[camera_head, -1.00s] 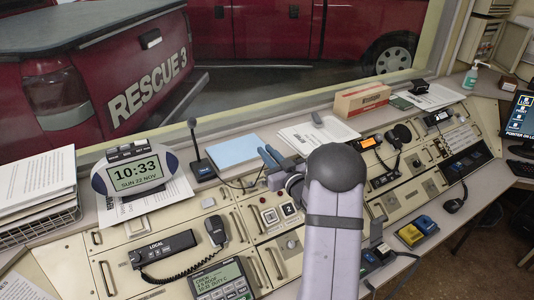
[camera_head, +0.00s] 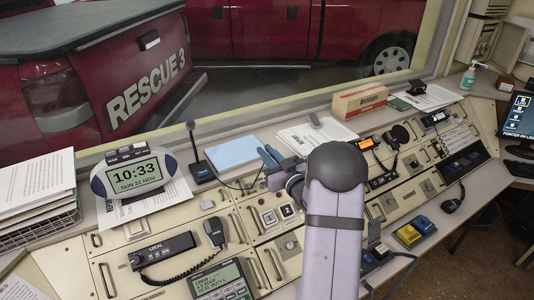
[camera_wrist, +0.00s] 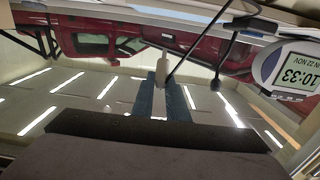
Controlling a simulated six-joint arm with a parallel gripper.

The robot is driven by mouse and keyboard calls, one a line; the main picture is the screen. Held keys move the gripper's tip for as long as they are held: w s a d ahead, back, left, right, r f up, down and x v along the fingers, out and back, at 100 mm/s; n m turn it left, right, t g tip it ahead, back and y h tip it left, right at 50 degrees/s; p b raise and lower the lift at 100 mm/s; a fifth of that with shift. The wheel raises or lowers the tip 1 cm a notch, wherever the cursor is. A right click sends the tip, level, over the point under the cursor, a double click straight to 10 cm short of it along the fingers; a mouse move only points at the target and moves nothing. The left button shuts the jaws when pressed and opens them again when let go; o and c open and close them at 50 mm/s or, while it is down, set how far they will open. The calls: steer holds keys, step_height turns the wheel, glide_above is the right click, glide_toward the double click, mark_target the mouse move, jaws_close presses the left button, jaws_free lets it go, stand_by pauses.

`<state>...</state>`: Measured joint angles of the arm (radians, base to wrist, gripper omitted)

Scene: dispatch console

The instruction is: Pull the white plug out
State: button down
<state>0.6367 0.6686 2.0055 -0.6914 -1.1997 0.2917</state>
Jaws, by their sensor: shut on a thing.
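My gripper (camera_head: 270,157) is above the console's middle, with its blue fingers pointing away toward the window. In the wrist view, which is upside down, the fingers (camera_wrist: 164,100) are shut on the white plug (camera_wrist: 162,68). The plug sticks out past the fingertips, and a black cable (camera_wrist: 195,48) runs from it. No socket shows around the plug in the wrist view. In the head view I cannot make out the plug, and my arm hides part of the console beneath it.
A clock (camera_head: 134,175) and a desk microphone (camera_head: 197,155) stand left of my gripper. A blue pad (camera_head: 232,152), papers (camera_head: 310,137) and a cardboard box (camera_head: 360,100) lie along the back. A handset (camera_head: 214,232) with a coiled cord is at front left.

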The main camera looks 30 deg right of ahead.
steer(key=shift+s+r+p, duration=0.5)
steer(key=shift+r, duration=0.35)
steer(key=shift+s+r+p, duration=0.45)
steer(key=shift+s+r, duration=0.05)
steer(key=shift+r, duration=0.3)
